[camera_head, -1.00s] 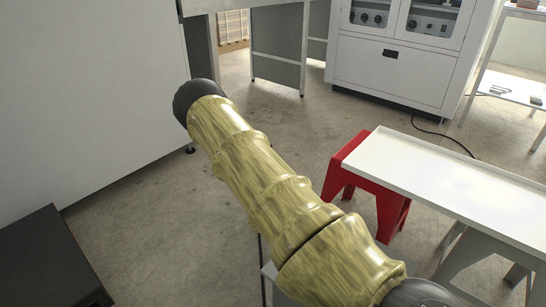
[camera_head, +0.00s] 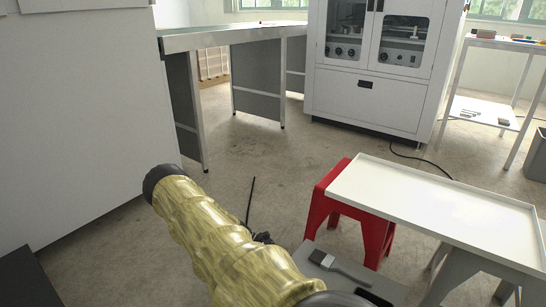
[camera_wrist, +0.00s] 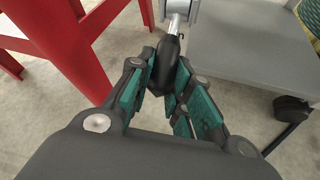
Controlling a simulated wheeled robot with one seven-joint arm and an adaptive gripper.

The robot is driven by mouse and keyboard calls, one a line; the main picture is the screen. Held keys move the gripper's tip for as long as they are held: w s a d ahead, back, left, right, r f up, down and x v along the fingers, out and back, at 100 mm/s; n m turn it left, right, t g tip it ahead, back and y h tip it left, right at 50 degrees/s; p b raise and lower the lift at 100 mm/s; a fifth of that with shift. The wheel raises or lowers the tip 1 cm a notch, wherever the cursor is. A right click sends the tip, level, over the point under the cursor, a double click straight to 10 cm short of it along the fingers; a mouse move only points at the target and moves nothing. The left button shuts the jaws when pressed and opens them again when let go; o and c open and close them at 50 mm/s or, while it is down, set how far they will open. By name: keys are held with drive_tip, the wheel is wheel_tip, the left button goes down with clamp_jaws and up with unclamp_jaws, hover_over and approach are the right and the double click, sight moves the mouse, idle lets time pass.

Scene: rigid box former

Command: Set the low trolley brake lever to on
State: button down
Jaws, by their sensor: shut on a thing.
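In the wrist view, my gripper (camera_wrist: 165,84) is shut on the black grip of the brake lever (camera_wrist: 168,58). The lever's metal shaft runs up from the grip to a shiny pivot at the top of the picture. The lever sits beside the grey low trolley (camera_wrist: 245,62), which has a black caster. In the head view, the grey trolley top (camera_head: 318,246) shows low in the picture, partly hidden behind my yellow-sleeved arm. My gripper and the lever are hidden there. I cannot read an on or off mark.
A red stool (camera_head: 318,205) and a grey one hold a white tray (camera_head: 430,205) at the right. A brush (camera_head: 335,265) lies on the trolley. A thin black rod (camera_head: 251,200) stands behind my arm.

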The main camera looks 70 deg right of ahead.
idle(0.4)
drive_tip(key=c, duration=1.3)
unclamp_jaws()
drive_tip(key=v, duration=1.2)
drive_tip(key=shift+f, duration=0.1)
